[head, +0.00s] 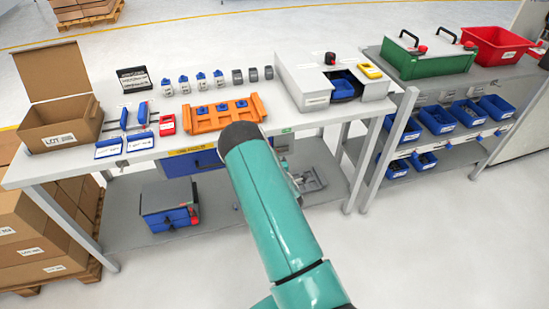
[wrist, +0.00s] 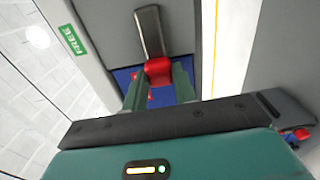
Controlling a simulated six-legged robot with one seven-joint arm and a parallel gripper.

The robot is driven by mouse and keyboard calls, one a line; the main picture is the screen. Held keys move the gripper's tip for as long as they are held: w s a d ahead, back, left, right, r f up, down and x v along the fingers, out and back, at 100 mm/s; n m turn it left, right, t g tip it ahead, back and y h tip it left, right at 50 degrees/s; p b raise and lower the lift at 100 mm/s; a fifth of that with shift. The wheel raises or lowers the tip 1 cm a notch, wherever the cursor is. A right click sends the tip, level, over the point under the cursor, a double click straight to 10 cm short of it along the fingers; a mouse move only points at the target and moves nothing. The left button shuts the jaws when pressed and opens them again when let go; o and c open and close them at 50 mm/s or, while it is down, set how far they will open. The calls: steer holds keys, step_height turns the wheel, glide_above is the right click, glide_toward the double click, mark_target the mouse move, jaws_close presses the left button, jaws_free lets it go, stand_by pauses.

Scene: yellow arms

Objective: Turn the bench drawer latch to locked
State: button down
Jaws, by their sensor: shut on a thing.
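The drawer latch shows in the wrist view as a grey metal lever (wrist: 150,32) with a red end (wrist: 158,70). My gripper (wrist: 158,84) has its two green fingers on either side of the red end and is shut on it. The lever runs from the red end toward the top of the picture. Part of the blue drawer front (wrist: 124,75) shows behind the fingers. In the head view the blue drawer (head: 207,158) sits under the bench top, partly behind my teal arm. The latch and my gripper are hidden there.
A green label reading FREE (wrist: 73,38) is beside the latch in the wrist view. The bench top (head: 105,168) carries an orange rack (head: 225,114), a cardboard box (head: 62,122) and small parts. A blue and grey box (head: 168,206) stands on the lower shelf. The floor in front is clear.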

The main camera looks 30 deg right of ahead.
steer(key=shift+d, duration=0.1)
steer(key=c, duration=1.1)
jaws_free()
steer(key=shift+f, duration=0.1)
steer(key=v, duration=1.3)
steer(key=shift+s+a, duration=0.2)
steer(key=shift+s, duration=0.15)
